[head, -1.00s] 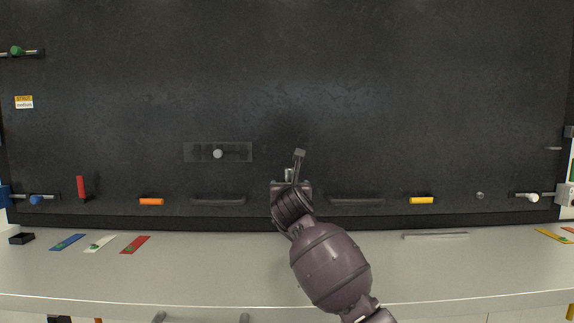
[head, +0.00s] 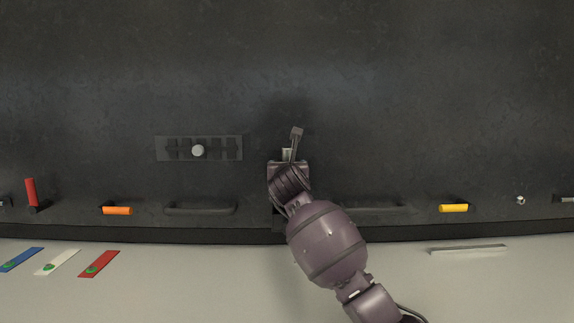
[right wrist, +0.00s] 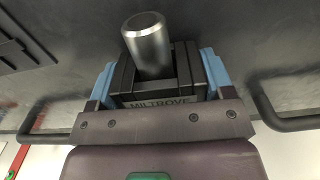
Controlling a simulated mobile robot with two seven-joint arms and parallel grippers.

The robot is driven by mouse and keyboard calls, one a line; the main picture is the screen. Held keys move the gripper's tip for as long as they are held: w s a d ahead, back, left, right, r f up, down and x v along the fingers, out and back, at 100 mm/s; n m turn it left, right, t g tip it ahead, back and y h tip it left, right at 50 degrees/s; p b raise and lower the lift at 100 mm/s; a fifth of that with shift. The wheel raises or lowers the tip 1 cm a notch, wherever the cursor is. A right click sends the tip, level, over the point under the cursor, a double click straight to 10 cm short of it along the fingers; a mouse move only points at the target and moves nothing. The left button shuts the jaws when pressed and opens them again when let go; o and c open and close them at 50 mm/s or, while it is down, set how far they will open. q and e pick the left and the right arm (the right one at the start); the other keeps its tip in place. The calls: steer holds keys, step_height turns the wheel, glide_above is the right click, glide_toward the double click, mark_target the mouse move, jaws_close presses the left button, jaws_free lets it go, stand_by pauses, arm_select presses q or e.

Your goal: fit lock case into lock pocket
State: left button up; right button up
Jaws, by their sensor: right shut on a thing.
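The lock case (right wrist: 158,100) is a dark block lettered MILTROVE with a silver cylinder (right wrist: 148,45) standing out of it. My right gripper (right wrist: 160,80) is shut on it, with a blue fingertip on each side. In the head view my right gripper (head: 288,163) is in front of the lower middle of the dark panel, and a small piece of the silver cylinder (head: 287,154) shows above it. The lock pocket cannot be made out; my gripper and the case cover that part of the panel. I cannot tell whether the case touches the panel. My left gripper is not in view.
The dark panel (head: 400,90) has bar handles left (head: 200,209) and right (head: 375,209) of my arm. A slotted plate with a round knob (head: 198,150) is to the left. Orange (head: 117,210) and yellow (head: 453,208) grips stick out. Coloured strips lie on the pale ledge (head: 200,275).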

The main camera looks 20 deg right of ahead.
steer(key=shift+w+d+r, duration=0.1)
steer(key=shift+w+r, duration=0.05)
steer(key=shift+w, duration=0.15)
steer(key=shift+s, duration=0.15)
steer(key=shift+f+b, duration=0.75)
steer(key=shift+f, duration=1.8)
steer(key=shift+p, duration=0.8)
steer(key=shift+s+f+b, duration=0.15)
steer(key=shift+f+b, duration=0.35)
steer(key=shift+f, duration=0.8)
stand_by(0.6)
steer(key=shift+r, duration=0.1)
